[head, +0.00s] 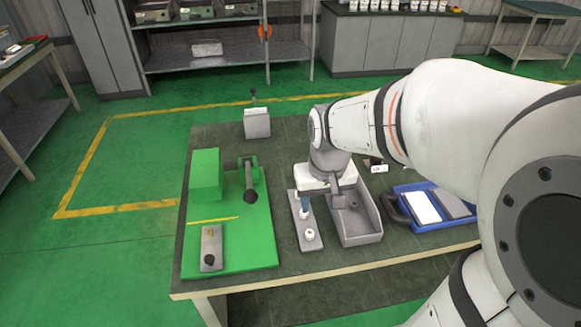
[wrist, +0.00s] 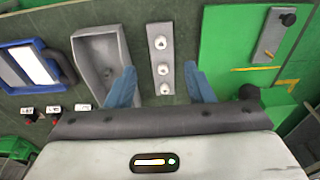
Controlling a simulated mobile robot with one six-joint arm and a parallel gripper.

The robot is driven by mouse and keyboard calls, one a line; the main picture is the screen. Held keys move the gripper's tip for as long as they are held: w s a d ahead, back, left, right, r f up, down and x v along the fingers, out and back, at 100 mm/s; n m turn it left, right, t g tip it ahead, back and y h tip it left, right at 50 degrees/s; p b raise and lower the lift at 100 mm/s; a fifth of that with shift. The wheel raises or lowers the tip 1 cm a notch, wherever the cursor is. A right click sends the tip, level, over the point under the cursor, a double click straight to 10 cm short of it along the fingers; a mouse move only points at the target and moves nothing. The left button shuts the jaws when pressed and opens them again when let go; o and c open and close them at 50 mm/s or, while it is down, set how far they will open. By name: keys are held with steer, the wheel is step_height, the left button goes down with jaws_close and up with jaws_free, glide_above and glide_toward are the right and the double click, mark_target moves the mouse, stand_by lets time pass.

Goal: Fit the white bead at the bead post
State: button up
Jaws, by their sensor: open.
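Three white beads sit in a row on a narrow grey strip (wrist: 152,32): a far one (wrist: 160,43), a middle one (wrist: 163,69) and a near one (wrist: 165,88). In the head view the front bead (head: 310,235) shows clearly on the strip; my gripper partly hides the rest. My gripper (wrist: 161,85) is open and empty, its blue fingers on either side of the strip, pointing down over it. A small grey plate (head: 211,258) with a black knob and a small orange part lies on the green board (head: 245,250). I cannot tell for certain which part is the bead post.
A grey open bin (head: 362,238) stands just right of the strip. A blue tray (head: 445,232) with white and grey panels lies farther right. A green block (head: 205,175) and a dark-ended lever (head: 250,196) rise from the green board. A grey box (head: 257,124) stands behind.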

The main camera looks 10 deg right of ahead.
steer(key=g+b, duration=0.1)
steer(key=g, duration=0.1)
glide_above(309, 230)
step_height(309, 230, down, 11)
step_height(309, 230, down, 8)
steer(key=shift+r+p, duration=0.2)
steer(key=shift+p, duration=0.2)
jaws_close()
steer(key=shift+r, duration=0.15)
